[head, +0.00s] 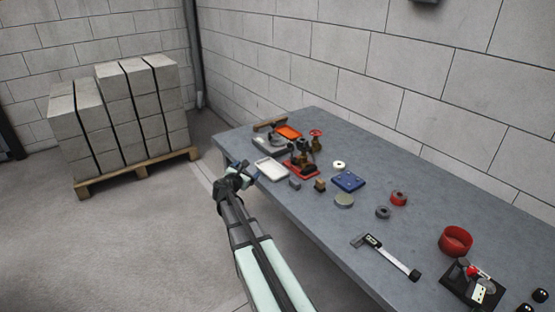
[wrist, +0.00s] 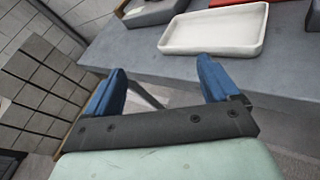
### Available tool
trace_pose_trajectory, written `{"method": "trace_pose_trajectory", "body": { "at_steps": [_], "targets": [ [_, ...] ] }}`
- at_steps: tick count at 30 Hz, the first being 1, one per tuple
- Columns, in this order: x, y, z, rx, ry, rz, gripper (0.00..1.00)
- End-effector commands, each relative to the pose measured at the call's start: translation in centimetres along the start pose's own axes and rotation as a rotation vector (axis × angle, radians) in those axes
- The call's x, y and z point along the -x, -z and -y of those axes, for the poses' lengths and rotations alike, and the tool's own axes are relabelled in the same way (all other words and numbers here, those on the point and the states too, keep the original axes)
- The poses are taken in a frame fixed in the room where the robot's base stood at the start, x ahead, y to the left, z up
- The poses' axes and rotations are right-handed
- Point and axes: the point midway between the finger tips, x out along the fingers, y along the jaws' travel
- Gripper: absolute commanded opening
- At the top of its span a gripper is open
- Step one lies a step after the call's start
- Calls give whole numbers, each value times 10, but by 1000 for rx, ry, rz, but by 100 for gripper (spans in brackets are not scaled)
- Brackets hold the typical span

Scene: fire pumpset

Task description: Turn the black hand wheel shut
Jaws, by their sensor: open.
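A small pump assembly on a red base (head: 303,168) stands on the far part of the bench, with brass and dark parts. A red hand wheel (head: 316,133) tops a brass valve on its right. A dark shape (head: 297,144) on the assembly may be the black hand wheel; it is too small to tell. My gripper (head: 254,176) is at the bench's left edge, left of the assembly and apart from it. In the wrist view my gripper (wrist: 162,66) is open, its blue fingers wide apart with nothing between them. The hand wheels are out of the wrist view.
A white tray (head: 271,169) lies between my gripper and the assembly. Stacked blocks (head: 125,115) stand on a floor pallet.

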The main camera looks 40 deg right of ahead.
Motion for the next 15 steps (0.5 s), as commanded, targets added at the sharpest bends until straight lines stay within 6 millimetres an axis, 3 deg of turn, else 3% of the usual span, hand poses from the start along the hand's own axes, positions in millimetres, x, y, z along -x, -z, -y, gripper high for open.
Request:
{"method": "trace_pose_trajectory", "body": {
  "at_steps": [1,3,9,15],
  "targets": [
    [-4,-21,20,30,34,46,88],
    [-10,-43,47,85,89,107,88],
    [-16,-98,110,219,232,255,88],
    [-20,-119,131,268,286,309,88]
  ]
}}
